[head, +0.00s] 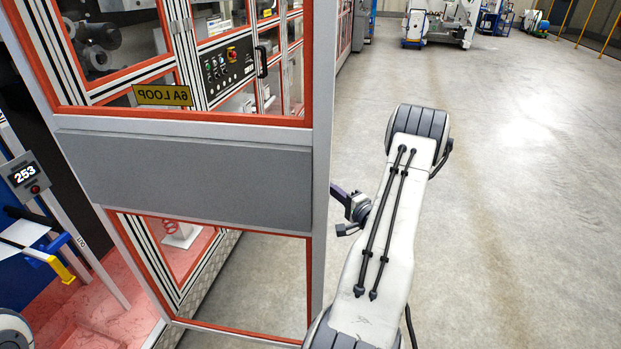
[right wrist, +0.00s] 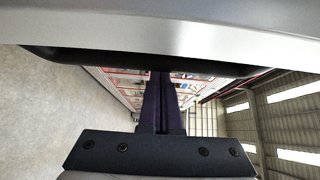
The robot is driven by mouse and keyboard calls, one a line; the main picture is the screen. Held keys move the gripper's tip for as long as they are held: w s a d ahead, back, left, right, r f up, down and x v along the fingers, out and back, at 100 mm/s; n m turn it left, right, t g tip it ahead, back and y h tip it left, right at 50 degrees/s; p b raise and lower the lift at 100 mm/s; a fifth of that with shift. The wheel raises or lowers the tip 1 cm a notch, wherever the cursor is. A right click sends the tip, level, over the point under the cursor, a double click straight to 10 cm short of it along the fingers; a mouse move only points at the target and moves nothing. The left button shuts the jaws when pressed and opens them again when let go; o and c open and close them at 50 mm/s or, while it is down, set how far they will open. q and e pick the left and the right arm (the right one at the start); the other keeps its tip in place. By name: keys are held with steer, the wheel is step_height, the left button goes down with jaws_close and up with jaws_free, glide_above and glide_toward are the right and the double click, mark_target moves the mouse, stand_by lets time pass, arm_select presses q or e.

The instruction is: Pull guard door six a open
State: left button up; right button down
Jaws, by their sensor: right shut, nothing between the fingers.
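Guard door six a (head: 190,180) is a tall grey frame with red-edged windows and a solid grey middle panel. It stands swung out from the machine front, and bare floor shows through its lower window. The yellow 6A LOOP sign (head: 162,95) reads mirrored. My right gripper (head: 342,208) is shut and empty beside the door's right edge, partly hidden behind it. In the right wrist view, its dark closed fingers (right wrist: 161,100) reach up towards a grey bar with a black lower edge; I cannot tell whether they touch. My left gripper is out of view.
A control panel (head: 228,66) and more red-edged guarding line the machine behind the door. A display reading 253 (head: 28,175) and a yellow-ended blue lever (head: 60,268) are at the left. Open concrete floor (head: 510,210) lies to the right.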

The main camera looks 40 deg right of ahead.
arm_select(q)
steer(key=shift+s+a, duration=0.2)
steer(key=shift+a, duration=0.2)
arm_select(e)
steer(key=shift+s+a+r, duration=0.1)
steer(key=shift+s+a, duration=0.45)
steer(key=shift+s, duration=0.2)
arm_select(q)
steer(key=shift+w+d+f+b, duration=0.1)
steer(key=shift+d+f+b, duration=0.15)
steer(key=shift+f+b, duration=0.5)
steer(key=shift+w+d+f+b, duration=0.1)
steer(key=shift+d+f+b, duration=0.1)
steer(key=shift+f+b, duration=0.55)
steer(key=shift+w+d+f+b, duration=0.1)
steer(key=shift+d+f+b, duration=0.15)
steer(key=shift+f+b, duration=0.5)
arm_select(e)
steer(key=s, duration=0.8)
steer(key=shift+d, duration=0.2)
steer(key=shift+s, duration=0.1)
